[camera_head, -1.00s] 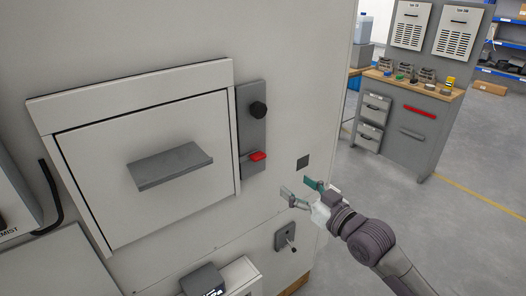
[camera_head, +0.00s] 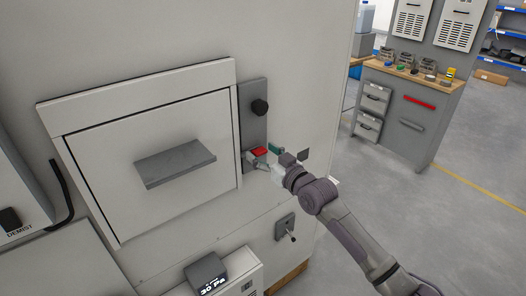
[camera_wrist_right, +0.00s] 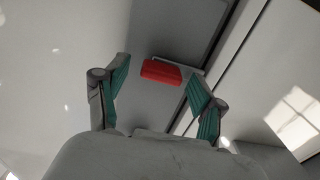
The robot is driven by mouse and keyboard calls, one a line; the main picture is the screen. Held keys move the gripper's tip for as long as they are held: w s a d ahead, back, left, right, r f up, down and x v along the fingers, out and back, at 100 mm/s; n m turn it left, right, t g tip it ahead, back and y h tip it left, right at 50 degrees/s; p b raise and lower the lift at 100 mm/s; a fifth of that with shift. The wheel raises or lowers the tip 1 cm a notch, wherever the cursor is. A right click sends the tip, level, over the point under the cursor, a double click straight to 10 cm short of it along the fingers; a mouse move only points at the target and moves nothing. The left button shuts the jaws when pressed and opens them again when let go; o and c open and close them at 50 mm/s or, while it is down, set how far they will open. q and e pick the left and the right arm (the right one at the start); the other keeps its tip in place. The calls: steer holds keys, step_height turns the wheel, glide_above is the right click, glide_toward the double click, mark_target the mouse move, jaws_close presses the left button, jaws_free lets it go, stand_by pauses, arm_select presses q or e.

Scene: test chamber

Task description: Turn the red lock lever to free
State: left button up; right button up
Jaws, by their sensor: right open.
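The red lock lever (camera_head: 259,151) sits at the lower end of a grey vertical plate (camera_head: 253,123), right of the closed hatch door. In the right wrist view the red lever (camera_wrist_right: 161,71) lies between and just beyond the fingertips of my right gripper (camera_wrist_right: 156,72). My right gripper (camera_head: 266,157) is open, its fingers spread in front of the lever. One finger is close to the lever; I cannot tell whether it touches. My left gripper is out of view.
The hatch door (camera_head: 155,165) carries a grey handle (camera_head: 175,163). A black knob (camera_head: 260,107) sticks out above the lever.

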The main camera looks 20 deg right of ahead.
steer(key=shift+a, duration=0.1)
steer(key=c, duration=1.1)
steer(key=shift+c, duration=0.2)
steer(key=shift+n, duration=0.4)
steer(key=n, duration=0.3)
steer(key=shift+n+b, duration=0.3)
steer(key=n, duration=0.4)
steer(key=shift+a+n, duration=0.1)
steer(key=shift+n, duration=0.2)
steer(key=n, duration=0.4)
steer(key=shift+f+n, duration=0.15)
steer(key=shift+n, duration=0.15)
steer(key=shift+f+n, duration=0.1)
steer(key=shift+n, duration=2.1)
